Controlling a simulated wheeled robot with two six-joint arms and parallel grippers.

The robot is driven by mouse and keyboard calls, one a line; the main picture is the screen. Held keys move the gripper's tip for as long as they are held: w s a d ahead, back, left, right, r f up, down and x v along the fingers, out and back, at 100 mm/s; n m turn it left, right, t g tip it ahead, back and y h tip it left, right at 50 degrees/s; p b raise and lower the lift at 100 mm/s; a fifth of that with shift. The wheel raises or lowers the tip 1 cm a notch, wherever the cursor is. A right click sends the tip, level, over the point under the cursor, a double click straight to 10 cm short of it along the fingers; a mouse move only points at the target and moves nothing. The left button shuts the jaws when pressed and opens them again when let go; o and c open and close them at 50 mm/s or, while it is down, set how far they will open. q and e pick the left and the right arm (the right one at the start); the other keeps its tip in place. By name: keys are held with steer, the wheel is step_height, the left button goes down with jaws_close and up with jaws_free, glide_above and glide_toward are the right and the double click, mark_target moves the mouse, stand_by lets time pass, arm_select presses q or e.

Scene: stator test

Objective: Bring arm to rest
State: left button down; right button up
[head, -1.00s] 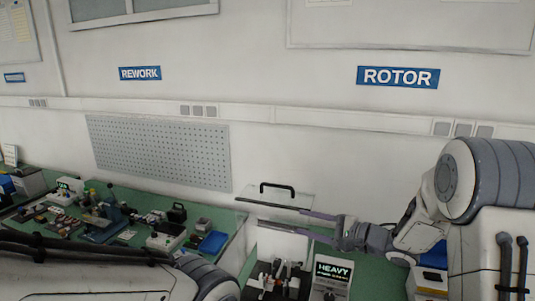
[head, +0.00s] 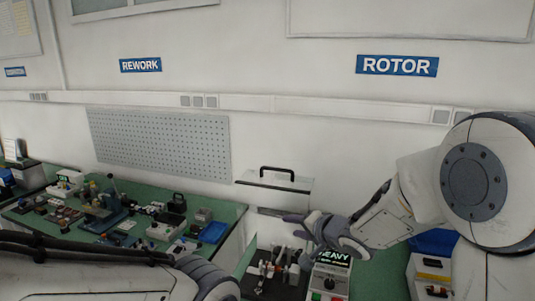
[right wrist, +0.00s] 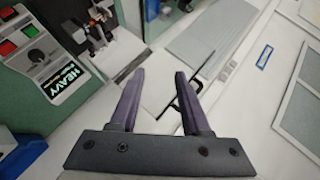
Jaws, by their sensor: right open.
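My right arm (head: 420,190) reaches in from the right side of the head view.
A tester box marked HEAVY (head: 330,278) stands below the right gripper, beside a white fixture with dark parts. A blue bin (head: 434,242) sits at the right. The green bench (head: 225,215) at left holds several tools and parts.

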arm_select(q)
step_height(320, 180, down, 10)
steer(key=b, duration=0.9)
arm_select(e)
steer(key=s+f+n+g+h, duration=0.1)
steer(key=s+f+n+g, duration=0.2)
steer(key=s, duration=0.8)
steer(key=s+a+f+n+g+h, duration=0.1)
steer(key=s+f+n+g, duration=0.3)
steer(key=s, duration=0.8)
steer(key=s+a+f+n+g+h, duration=0.1)
steer(key=s+f+n+g+h, duration=0.2)
steer(key=s+f+n, duration=0.4)
steer(key=s, duration=0.4)
steer(key=shift+s+f+n+g, duration=0.3)
steer(key=shift+s+n, duration=0.05)
steer(key=shift+n, duration=0.05)
